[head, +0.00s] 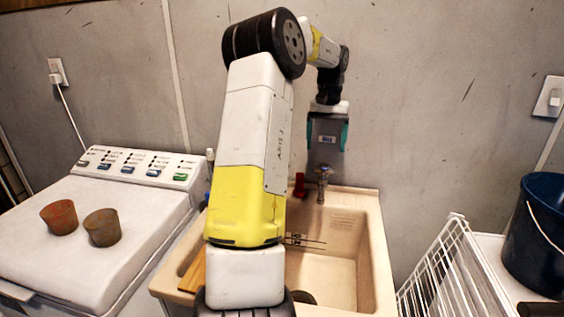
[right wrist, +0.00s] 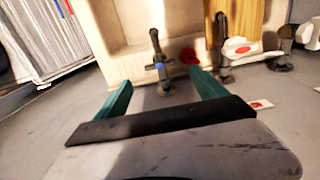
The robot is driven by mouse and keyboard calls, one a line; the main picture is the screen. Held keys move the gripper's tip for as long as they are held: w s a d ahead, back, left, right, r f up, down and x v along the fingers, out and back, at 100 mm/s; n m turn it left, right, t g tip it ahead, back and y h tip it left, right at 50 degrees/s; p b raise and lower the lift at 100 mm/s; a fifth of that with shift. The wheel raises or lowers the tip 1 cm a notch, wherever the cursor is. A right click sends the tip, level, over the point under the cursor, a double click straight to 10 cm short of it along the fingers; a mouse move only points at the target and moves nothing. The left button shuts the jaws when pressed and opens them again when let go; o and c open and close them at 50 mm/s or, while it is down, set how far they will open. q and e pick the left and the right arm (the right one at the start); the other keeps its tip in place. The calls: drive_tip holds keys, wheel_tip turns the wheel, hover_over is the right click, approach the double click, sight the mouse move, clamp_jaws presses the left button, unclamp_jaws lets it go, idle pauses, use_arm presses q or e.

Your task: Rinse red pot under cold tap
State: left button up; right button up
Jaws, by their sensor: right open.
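The reddish-orange pot (head: 59,217) stands upright on the white washing machine at the left. The tap (head: 322,183) is at the back of the beige sink (head: 372,255); it also shows in the right wrist view, with a blue mark on its cross-shaped handle (right wrist: 160,70). My right gripper (head: 327,137) is open and empty, pointing down above the tap. In the right wrist view its teal fingers (right wrist: 162,82) lie to either side of the tap's line, apparently not touching it. No water flow is visible. My left gripper is not in view.
A browner pot (head: 102,228) stands beside the reddish one on the washing machine (head: 115,190). A small red object (head: 299,185) is left of the tap. A white wire rack (head: 440,275) and dark blue bucket (head: 535,240) are at the right. My arm hides part of the sink.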

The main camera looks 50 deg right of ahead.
sight(324, 169)
wheel_tip(324, 169, down, 8)
drive_tip(key=shift+r, duration=0.1)
idle(0.4)
drive_tip(key=shift+c, duration=0.2)
drive_tip(key=c, duration=1.3)
drive_tip(key=shift+n, duration=1.8)
drive_tip(key=o, duration=1.3)
drive_tip(key=shift+o, duration=0.2)
drive_tip(key=shift+r, duration=0.15)
